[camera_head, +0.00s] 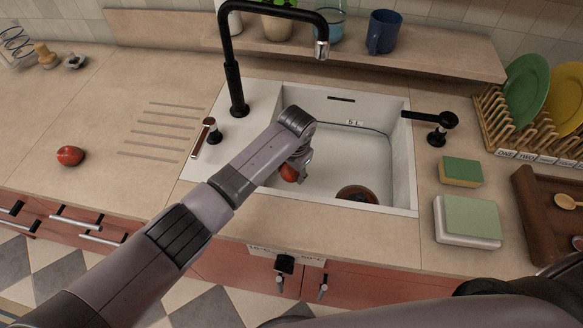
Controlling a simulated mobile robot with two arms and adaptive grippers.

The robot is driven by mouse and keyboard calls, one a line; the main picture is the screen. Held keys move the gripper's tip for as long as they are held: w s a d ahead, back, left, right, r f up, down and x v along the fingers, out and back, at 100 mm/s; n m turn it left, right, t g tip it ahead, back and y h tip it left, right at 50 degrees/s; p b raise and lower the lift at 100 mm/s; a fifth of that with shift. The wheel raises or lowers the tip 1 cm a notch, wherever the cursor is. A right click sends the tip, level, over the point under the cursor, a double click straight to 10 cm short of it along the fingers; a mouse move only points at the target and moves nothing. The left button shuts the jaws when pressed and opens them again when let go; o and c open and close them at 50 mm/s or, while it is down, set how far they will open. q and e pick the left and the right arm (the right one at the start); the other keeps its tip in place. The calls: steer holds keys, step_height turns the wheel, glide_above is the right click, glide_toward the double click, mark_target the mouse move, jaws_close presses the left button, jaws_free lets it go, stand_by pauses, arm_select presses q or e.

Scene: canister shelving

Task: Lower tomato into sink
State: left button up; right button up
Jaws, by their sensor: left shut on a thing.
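A red tomato (289,173) is held by my left gripper (300,166), over the left part of the white sink (385,160). The gripper's fingers are mostly hidden by its own wrist, and only part of the tomato shows. I cannot tell how far above the sink floor it is. Another red tomato (70,156) lies on the counter at the left. My right gripper does not show; only dark arm parts show at the bottom right.
A black faucet (236,85) rises behind the sink's left side and arches over it. Sponges (461,171) and a dish rack (515,125) stand to the right. The left counter is mostly clear.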

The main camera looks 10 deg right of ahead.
arm_select(q)
steer(key=shift+f+b, duration=2)
steer(key=shift+f, duration=1)
steer(key=shift+f, duration=0.1)
steer(key=o, duration=1.3)
